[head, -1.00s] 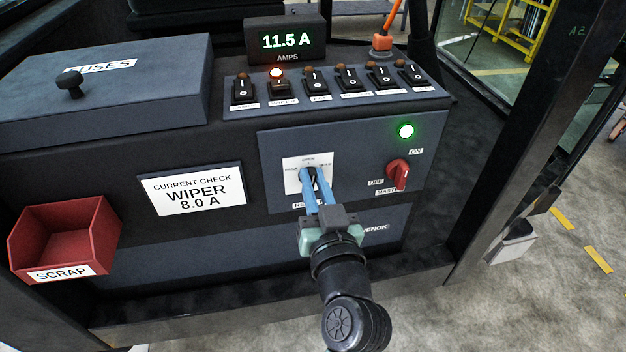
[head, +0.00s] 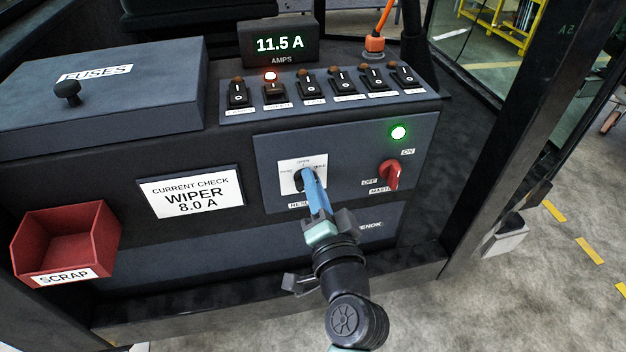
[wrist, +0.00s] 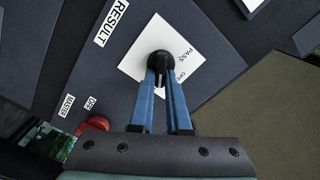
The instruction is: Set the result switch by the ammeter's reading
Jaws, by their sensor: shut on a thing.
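The ammeter (head: 280,44) reads 11.5 A. The card (head: 190,191) reads "CURRENT CHECK WIPER 8.0 A".
Several rocker switches (head: 306,92) line the panel top; the second from left has a lit red lamp (head: 270,76). The red master switch (head: 391,174) sits right of my gripper, below a lit green lamp (head: 398,132). A red scrap bin (head: 65,245) and fuse box (head: 130,90) are left.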

